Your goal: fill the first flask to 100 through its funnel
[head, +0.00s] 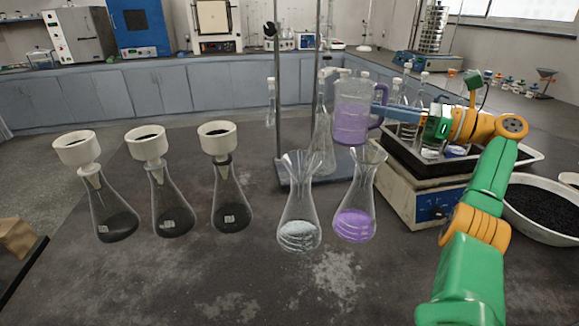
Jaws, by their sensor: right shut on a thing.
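My right gripper (386,110) is shut on the handle of a clear jug (352,118) holding purple liquid. The jug is about upright, above and behind the flask with purple liquid (355,215), which has a glass funnel (369,157) in its neck. Left of it stands a flask with pale, clear contents (299,228), with a glass funnel (301,162) on top. Further left, three flasks with dark contents (115,222) (173,215) (231,205) carry white funnels (76,148) (147,142) (217,138). No pouring stream shows. Any level marks are too small to read. My left gripper is out of view.
A metal stand (280,95) rises behind the glass funnels. At right, a grey device with a blue panel (425,205) bears a black tray (405,157) of glassware. A white bowl of black grains (548,232) sits far right. The front table is clear.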

